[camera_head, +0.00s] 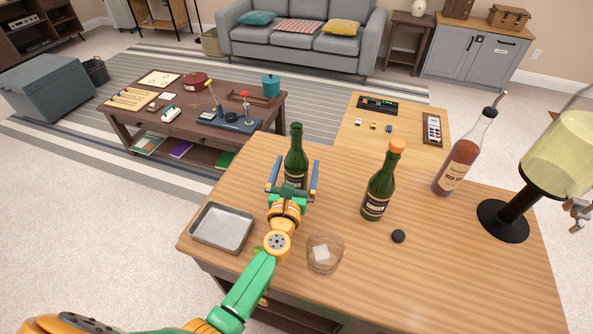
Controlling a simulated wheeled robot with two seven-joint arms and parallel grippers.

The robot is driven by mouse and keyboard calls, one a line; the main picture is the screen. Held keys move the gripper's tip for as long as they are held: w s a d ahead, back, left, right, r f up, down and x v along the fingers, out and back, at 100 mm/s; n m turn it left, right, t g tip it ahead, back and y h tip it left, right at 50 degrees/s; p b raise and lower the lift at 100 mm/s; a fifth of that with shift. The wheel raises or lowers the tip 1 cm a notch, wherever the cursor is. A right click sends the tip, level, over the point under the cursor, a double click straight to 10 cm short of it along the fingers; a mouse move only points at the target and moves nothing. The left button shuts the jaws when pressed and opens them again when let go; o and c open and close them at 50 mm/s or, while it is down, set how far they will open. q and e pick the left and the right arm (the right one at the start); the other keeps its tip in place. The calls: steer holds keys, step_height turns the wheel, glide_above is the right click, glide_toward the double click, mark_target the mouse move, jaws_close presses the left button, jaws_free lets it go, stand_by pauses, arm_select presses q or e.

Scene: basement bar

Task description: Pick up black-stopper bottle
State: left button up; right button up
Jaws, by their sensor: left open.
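A dark green bottle (296,157) with a dark top, which looks like the black-stopper bottle, stands upright on the wooden bar counter (470,280). My left gripper (294,174) is open, with one blue-edged finger on each side of this bottle in the picture. The gripper hides the bottle's lower part and base. I cannot tell whether the fingers touch the glass. A second green bottle (378,190) with an orange cap stands to the right. An amber bottle (465,158) with a pourer stands farther right. My right gripper is not in view.
A metal tray (223,246) lies left of my left arm, and a glass (325,262) stands close on its right. A black disc (398,236) lies near the orange-capped bottle. A drink dispenser (556,158) stands at the right. The counter's front right is clear.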

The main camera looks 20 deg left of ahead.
arm_select(q)
jaws_close()
stand_by(0.3)
